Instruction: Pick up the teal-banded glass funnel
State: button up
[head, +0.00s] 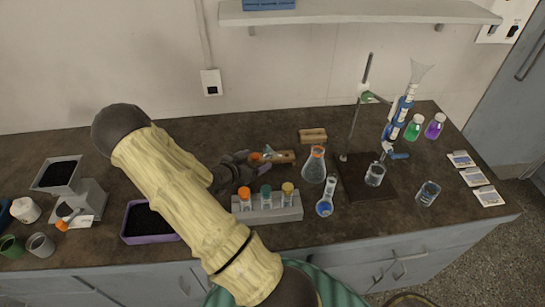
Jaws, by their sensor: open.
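A teal-banded glass piece (266,193), which I take to be the funnel, stands in the middle of a pale grey rack (268,212). An orange-banded piece (244,194) stands on its left and a yellow-banded one (288,190) on its right. The lower parts of all three are partly hidden by the rack. My gripper (247,167) is open, behind the rack and a little to the left of the teal band in the picture, apart from it. The fingers are small and dark here, and nothing is clearly seen between them.
A stand (359,120) with a burette is farther right. A purple tray (149,222) lies left. Wooden blocks (313,135) lie behind.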

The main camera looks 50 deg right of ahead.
aim_at(269, 153)
jog(key=shift+r, duration=0.1)
jog(key=shift+x, duration=1.2)
jog(key=shift+d+p, duration=0.25)
jog(key=shift+p, duration=0.15)
jog(key=x, duration=0.1)
jog(key=p+x, duration=0.1)
jog(key=x, duration=0.2)
jog(key=shift+s+d+r+p, duration=0.1)
jog(key=shift+d+r+p, duration=0.05)
jog(key=shift+d+p, duration=0.3)
jog(key=c, duration=1.3)
